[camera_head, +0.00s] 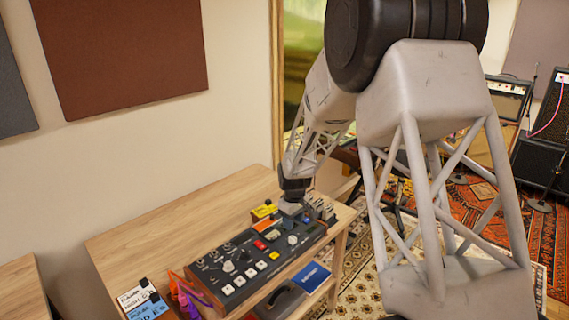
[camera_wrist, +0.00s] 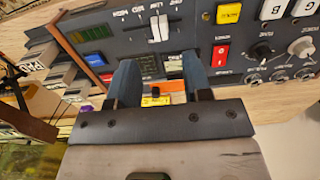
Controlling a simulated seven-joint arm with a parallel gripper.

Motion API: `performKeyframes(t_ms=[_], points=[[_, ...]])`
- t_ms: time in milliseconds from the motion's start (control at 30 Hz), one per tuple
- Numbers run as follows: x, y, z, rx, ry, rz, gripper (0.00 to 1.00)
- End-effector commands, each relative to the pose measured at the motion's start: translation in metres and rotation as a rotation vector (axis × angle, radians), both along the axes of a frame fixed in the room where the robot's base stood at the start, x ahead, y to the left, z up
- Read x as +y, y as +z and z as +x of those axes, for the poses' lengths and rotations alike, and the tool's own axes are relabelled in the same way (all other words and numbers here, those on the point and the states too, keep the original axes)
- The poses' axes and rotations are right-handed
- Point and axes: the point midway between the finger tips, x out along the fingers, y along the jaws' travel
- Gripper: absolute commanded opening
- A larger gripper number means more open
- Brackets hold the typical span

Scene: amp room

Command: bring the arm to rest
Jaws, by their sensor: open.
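My gripper (camera_head: 290,204) is at the end of my arm, low over the far right part of a dark control panel on the wooden desk. In the wrist view my gripper (camera_wrist: 160,72) shows two dark fingers set apart, with no object visibly held between them. The control panel (camera_wrist: 190,30) fills the upper part of that view, with a red rocker switch (camera_wrist: 221,56) just right of the right finger. A white slider (camera_wrist: 158,28) lies beyond the fingertips. I cannot tell whether the fingertips touch the panel.
The wooden desk (camera_head: 130,240) has bare room left of the panel. Labelled cards (camera_head: 145,303) and purple and orange items (camera_head: 185,293) lie at its front left. A blue booklet (camera_head: 311,277) lies below. Amplifiers (camera_head: 508,98) and rugs (camera_head: 550,220) are at right.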

Motion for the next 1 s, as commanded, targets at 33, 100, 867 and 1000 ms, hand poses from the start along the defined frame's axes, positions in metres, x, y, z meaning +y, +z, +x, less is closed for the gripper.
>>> performKeyframes(t_ms=[33,100,867,1000], points=[[-0.001,0.003,-0.001,-0.001,-0.003,0.0,0.45],[-0.003,0.008,-0.004,-0.004,-0.009,0.001,0.45],[-0.053,0.13,-0.111,-0.066,-0.221,0.013,0.45],[-0.062,0.151,-0.137,-0.078,-0.265,0.017,0.45]])
